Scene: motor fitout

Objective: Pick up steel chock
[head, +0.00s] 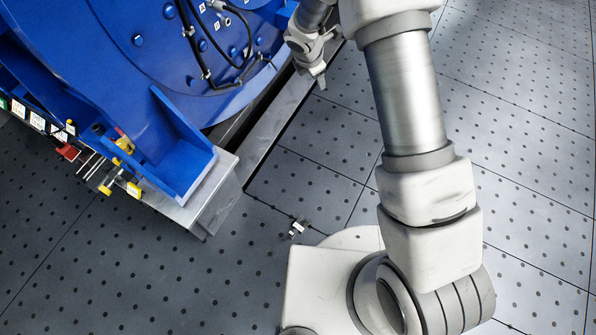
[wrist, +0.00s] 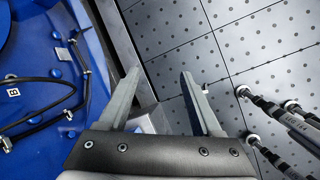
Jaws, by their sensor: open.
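My gripper (head: 315,80) is open beside the blue motor, above the long steel rail at its foot. In the wrist view its two fingers (wrist: 160,74) are apart, with nothing held between them. A pale grey block (wrist: 152,118) shows low between the fingers, beside the rail; I cannot tell whether it is the steel chock or part of the frame. A small metallic piece with a white label (head: 298,228) lies on the floor in the head view, well away from my gripper; I cannot tell what it is.
The blue motor (head: 130,40) fills the left, with black cables on it. Yellow and red fittings (head: 118,160) stick out near its foot. Dark rods with white ends and lettering (wrist: 285,120) stand at right in the wrist view. The dotted tile floor (head: 520,110) is mostly clear.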

